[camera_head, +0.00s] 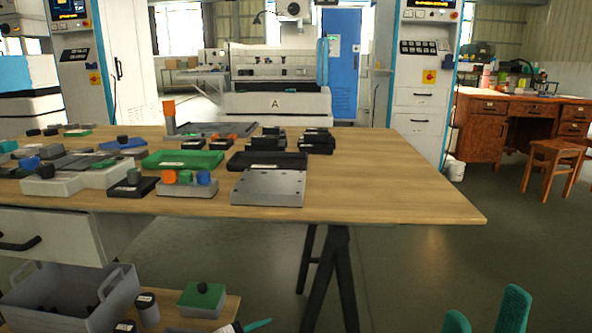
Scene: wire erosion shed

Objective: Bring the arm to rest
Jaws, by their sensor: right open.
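My right gripper (485,315) shows at the bottom right edge as two teal fingers with a gap between them. It is open, and nothing shows between the fingers. It is in front of the bare grey floor, to the right of the wooden table (400,190) and apart from it in the picture. The rest of my right arm is out of view. My left gripper is not in view.
The table bears a grey plate (268,188), a green tray (183,159), a dark tray (266,161) and several small parts; its right end is bare. A grey bin (75,290) stands low left. A wooden stool (552,160) stands at right.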

